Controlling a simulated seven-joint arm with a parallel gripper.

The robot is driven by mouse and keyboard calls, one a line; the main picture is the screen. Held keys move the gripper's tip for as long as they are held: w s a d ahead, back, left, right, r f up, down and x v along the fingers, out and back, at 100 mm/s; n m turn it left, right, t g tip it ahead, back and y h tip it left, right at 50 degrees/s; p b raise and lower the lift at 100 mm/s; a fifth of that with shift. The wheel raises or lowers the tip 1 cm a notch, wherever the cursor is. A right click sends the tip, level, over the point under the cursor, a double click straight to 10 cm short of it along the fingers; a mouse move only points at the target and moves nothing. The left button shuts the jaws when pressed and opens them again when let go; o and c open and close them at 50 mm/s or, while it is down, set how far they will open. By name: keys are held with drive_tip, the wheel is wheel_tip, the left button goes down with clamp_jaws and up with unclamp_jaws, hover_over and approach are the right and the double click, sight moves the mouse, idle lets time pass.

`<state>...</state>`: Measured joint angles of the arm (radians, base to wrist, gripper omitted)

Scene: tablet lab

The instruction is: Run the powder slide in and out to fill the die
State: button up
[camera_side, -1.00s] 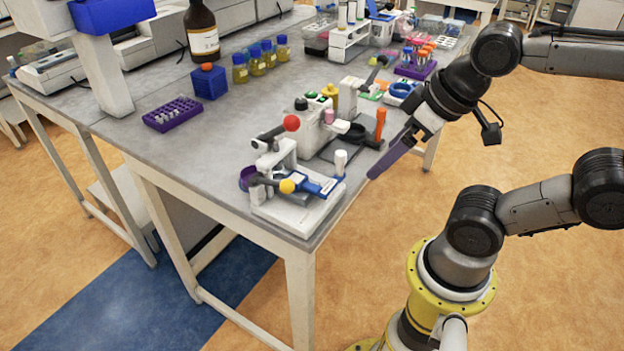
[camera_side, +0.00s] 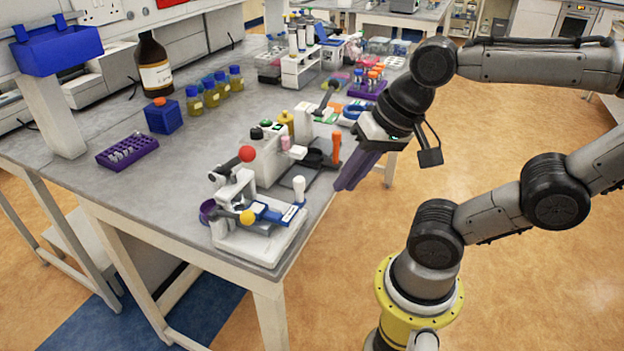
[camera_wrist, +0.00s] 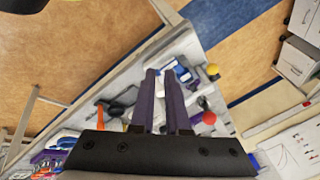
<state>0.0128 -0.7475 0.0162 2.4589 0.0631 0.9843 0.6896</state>
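A small press (camera_side: 255,239) on a white base stands at the table's front corner. It has a lever with a red ball (camera_side: 246,154) and a blue slide (camera_side: 270,213) with a yellow ball (camera_side: 247,217). A purple cup (camera_side: 207,211) is at its left and a white peg (camera_side: 299,189) at its right. My gripper (camera_side: 341,187) hangs beyond the table edge, right of the press, apart from it, purple fingers pointing down. In the wrist view my gripper (camera_wrist: 161,72) shows an empty gap between its fingers. The blue slide (camera_wrist: 180,70) is partly hidden behind them.
A white device (camera_side: 262,168) and an orange-handled tool (camera_side: 336,148) stand behind the press. A purple rack (camera_side: 127,150), a blue box (camera_side: 163,116) and a brown bottle (camera_side: 153,66) are farther left. Bare tabletop (camera_side: 190,165) lies left of the press.

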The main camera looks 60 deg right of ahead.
drive_tip(key=m, duration=0.3)
drive_tip(key=shift+r, duration=0.1)
clamp_jaws()
drive_tip(key=d+r+m, duration=0.1)
drive_tip(key=d+m, duration=0.3)
drive_tip(key=m, duration=0.7)
drive_tip(key=d+r+m, duration=0.2)
drive_tip(key=d+m, duration=0.1)
drive_tip(key=m, duration=0.8)
drive_tip(key=w+a+f, duration=0.1)
drive_tip(key=w+f, duration=0.7)
drive_tip(key=f, duration=0.1)
drive_tip(key=shift+a+f+g, duration=0.3)
drive_tip(key=shift+w, duration=0.15)
